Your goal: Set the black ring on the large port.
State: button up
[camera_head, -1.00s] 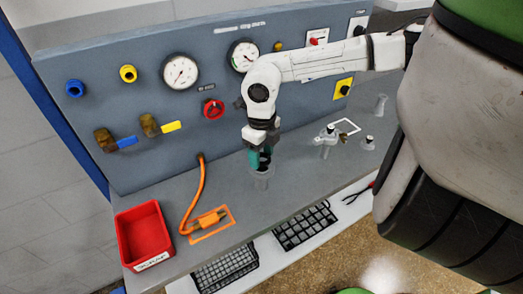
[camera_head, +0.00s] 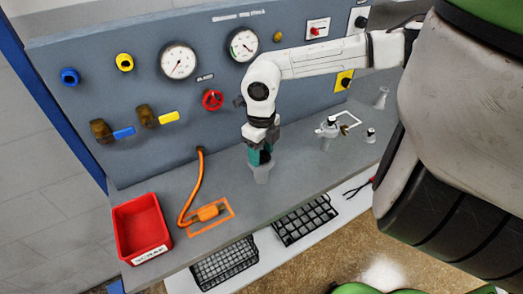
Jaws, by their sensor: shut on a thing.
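My gripper (camera_head: 260,157) points straight down with teal fingers, shut on the black ring. The ring is mostly hidden between the fingers and too small to make out clearly. Directly below stands a grey upright cylindrical port (camera_head: 262,175) on the bench, apparently the large port. The fingertips are at or just over its top. I cannot tell whether the ring touches the rim.
The grey bench (camera_head: 300,175) carries a red scrap bin (camera_head: 142,228), an orange cable plug (camera_head: 208,212), a small valve fitting (camera_head: 328,129) and a small port (camera_head: 370,136). A panel with gauges (camera_head: 178,61) and a red handwheel (camera_head: 212,100) rises behind.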

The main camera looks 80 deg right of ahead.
jog(key=o, duration=1.1)
jog(key=shift+s+f, duration=0.1)
jog(key=shift+f, duration=0.15)
jog(key=shift+c, duration=0.2)
jog(key=shift+a, duration=0.2)
jog(key=shift+r, duration=0.3)
jog(key=r, duration=0.3)
jog(key=r+b, duration=0.1)
jog(key=r, duration=0.6)
jog(key=shift+d+r+b, duration=0.3)
jog(key=shift+d+r, duration=0.05)
